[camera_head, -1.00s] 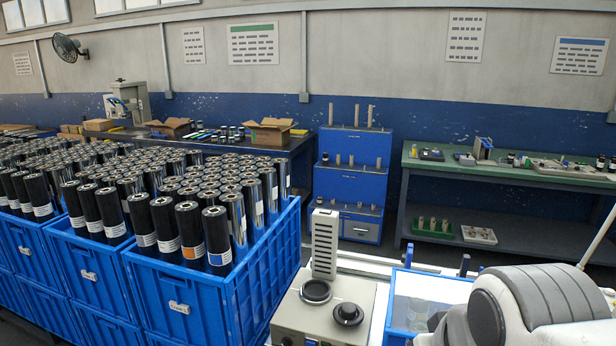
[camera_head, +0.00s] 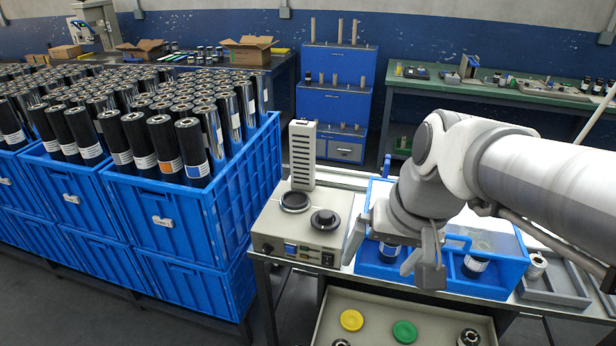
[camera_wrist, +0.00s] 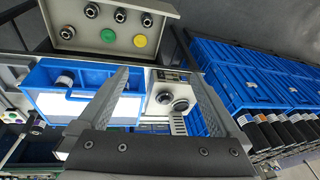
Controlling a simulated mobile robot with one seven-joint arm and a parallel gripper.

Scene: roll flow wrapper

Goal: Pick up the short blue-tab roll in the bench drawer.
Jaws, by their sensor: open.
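The open bench drawer (camera_head: 385,304) shows at the bottom of the head view, and upside down at the upper left of the wrist view (camera_wrist: 88,38). Several short dark rolls lie in it, one at its right side (camera_head: 468,338) and others in the wrist view (camera_wrist: 121,14). I cannot make out a blue tab on any of them. A yellow disc (camera_head: 351,320) and a green disc (camera_head: 404,331) lie there too. My gripper (camera_head: 390,262) is open and empty, above the bench and in front of the blue bin, apart from the drawer. It also shows in the wrist view (camera_wrist: 158,75).
A blue bin (camera_head: 510,284) with short rolls stands on the bench. Stacked blue crates (camera_head: 200,215) of tall rolls are further left, one roll with a blue label (camera_head: 203,169).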

